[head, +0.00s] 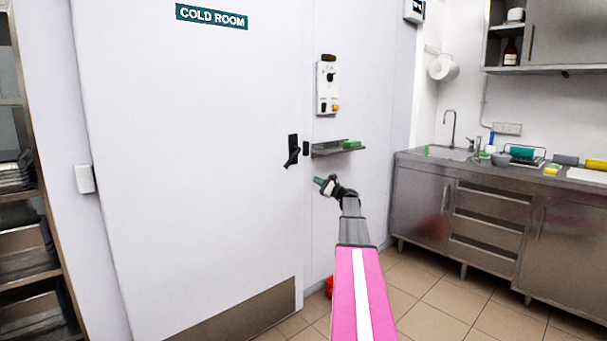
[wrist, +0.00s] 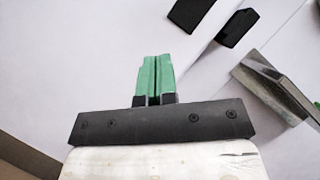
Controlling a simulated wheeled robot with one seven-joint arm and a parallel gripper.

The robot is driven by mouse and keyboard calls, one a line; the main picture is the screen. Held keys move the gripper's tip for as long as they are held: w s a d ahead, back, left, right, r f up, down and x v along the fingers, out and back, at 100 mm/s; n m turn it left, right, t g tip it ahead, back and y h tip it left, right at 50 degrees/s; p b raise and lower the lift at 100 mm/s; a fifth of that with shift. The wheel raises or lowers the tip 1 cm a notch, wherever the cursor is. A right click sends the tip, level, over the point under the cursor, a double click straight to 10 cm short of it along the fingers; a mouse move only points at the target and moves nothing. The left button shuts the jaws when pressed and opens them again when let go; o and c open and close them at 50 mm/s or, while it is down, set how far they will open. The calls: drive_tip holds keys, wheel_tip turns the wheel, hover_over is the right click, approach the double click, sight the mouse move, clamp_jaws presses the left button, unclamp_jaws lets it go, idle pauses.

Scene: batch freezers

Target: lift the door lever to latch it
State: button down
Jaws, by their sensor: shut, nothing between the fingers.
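A white door (head: 190,150) with a "COLD ROOM" sign stands on the left in the head view. Its black lever (head: 291,157) sits near the door's right edge and hangs tilted down to the left from its plate. A black part of the door hardware shows at the top of the wrist view (wrist: 190,14); I cannot tell whether it is the lever or the plate. My gripper (head: 319,182) is below and to the right of the lever, apart from it. In the wrist view its green fingers (wrist: 157,75) are together and empty.
A small metal shelf (head: 325,149) with a green item juts from the wall right of the lever, above my gripper. A control box (head: 327,87) hangs higher. A sink counter (head: 420,190) stands at right, a rack (head: 45,200) at far left.

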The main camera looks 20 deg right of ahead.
drive_tip(key=s+a+r+x, duration=0.1)
drive_tip(key=s+x, duration=0.1)
drive_tip(key=x, duration=1)
drive_tip(key=shift+w+a+r, duration=0.2)
drive_tip(key=shift+a+r, duration=0.1)
drive_tip(key=shift+r, duration=0.15)
drive_tip(key=shift+a, duration=0.1)
